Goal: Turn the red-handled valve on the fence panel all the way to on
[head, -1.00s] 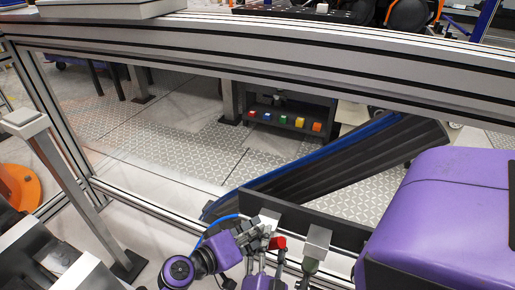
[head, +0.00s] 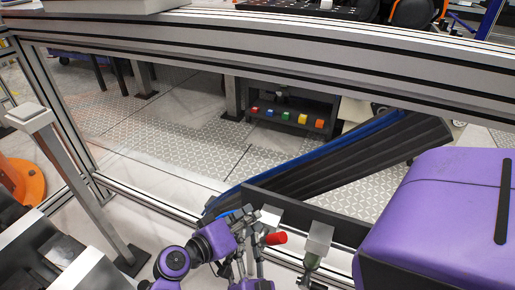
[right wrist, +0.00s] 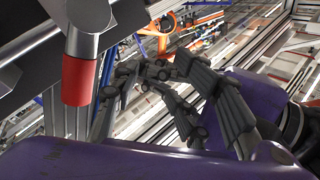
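The red handle (head: 277,238) of the valve is at the bottom centre of the head view, pointing to the right beside a pale block. In the right wrist view the red handle (right wrist: 79,80) hangs from a grey metal stem at upper left.
The fence rail (head: 300,65) crosses the top of the head view. A grey block on a stem (head: 318,238) stands right of the handle. A large purple body part of mine fills the lower right. Beyond the fence are a dark ramp (head: 340,165) and a shelf with coloured blocks.

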